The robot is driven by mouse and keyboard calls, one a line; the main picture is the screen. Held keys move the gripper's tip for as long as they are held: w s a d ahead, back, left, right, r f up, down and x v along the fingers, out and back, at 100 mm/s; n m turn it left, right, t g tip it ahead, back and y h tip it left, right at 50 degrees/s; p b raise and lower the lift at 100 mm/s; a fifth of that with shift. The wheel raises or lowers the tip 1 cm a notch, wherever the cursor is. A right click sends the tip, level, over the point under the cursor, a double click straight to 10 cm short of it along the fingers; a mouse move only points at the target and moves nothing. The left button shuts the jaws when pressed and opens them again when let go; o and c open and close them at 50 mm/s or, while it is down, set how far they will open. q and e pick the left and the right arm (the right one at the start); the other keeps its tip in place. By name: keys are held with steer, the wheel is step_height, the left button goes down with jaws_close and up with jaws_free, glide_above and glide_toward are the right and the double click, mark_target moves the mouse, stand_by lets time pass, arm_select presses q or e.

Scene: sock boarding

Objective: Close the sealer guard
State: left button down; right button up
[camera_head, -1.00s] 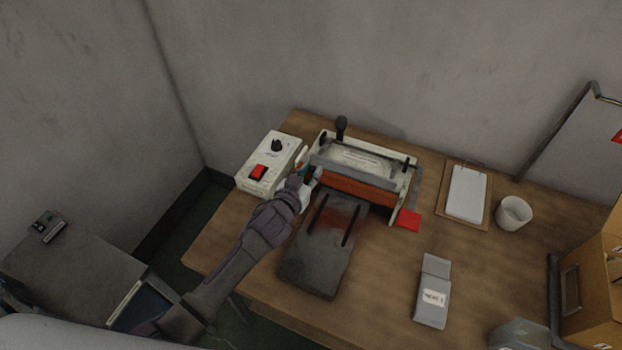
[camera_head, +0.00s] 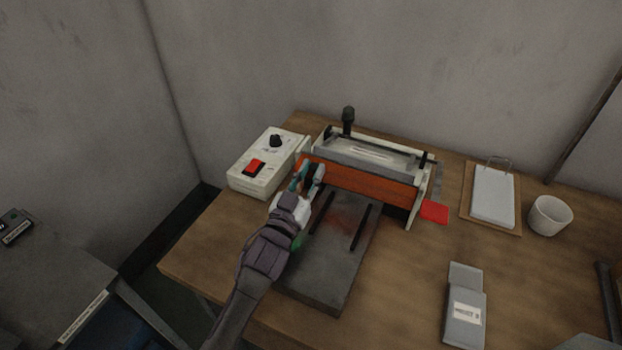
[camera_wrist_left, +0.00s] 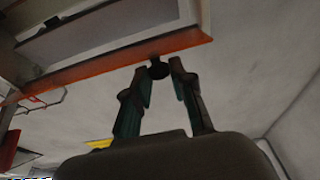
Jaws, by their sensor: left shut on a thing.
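The sealer (camera_head: 375,160) stands on the table at the back wall. Its orange guard (camera_head: 370,186) runs along the front, below a grey bar. My left gripper (camera_head: 312,172) is at the guard's left end, above the grey bed (camera_head: 325,265) with two dark slots. In the left wrist view, a round black knob (camera_wrist_left: 158,69) sits between my left fingertips (camera_wrist_left: 160,72), at the edge of the orange guard (camera_wrist_left: 110,70). The fingers are shut on this knob. My right gripper is not in view.
A white control box (camera_head: 265,165) with a red switch stands left of the sealer, close to my gripper. A red pad (camera_head: 434,212), clipboard (camera_head: 492,195), white cup (camera_head: 549,215) and grey labelled packet (camera_head: 465,308) lie to the right.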

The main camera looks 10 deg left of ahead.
arm_select(q)
steer(key=shift+f, duration=0.1)
stand_by(0.3)
steer(key=c, duration=1)
jaws_free()
steer(key=v, duration=1.2)
